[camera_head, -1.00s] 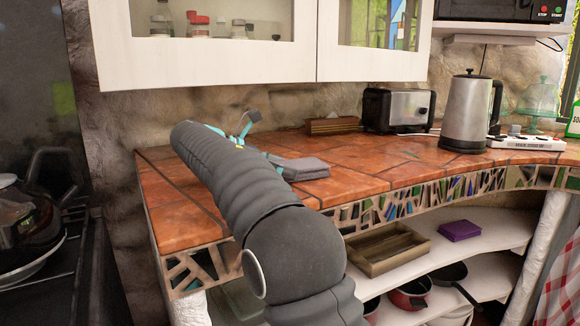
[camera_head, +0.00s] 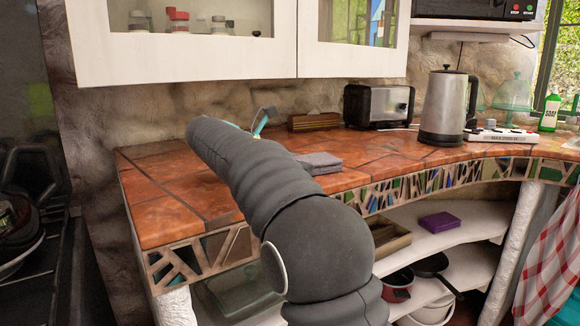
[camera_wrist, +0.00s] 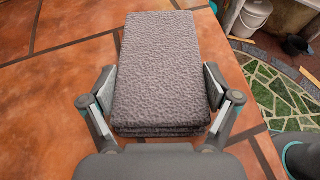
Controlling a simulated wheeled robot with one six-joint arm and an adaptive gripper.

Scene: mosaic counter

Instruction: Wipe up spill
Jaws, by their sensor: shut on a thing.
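A grey folded cloth (camera_wrist: 158,50) with a rough texture fills the middle of the wrist view. My gripper (camera_wrist: 160,88) has a finger on each side of it and is shut on it. In the head view the cloth (camera_head: 320,162) shows just right of my arm, low over the tiled counter (camera_head: 165,219). I cannot tell whether it touches the tiles. My arm hides most of my gripper in the head view. No spill can be made out; the arm and cloth cover part of the counter.
A toaster (camera_head: 378,106), a kettle (camera_head: 447,108) and a wooden block (camera_head: 313,122) stand toward the back. A green soap bottle (camera_head: 550,113) is at the far right. Shelves below hold a purple item (camera_head: 440,222) and pans. A bucket (camera_wrist: 250,16) shows below the counter edge.

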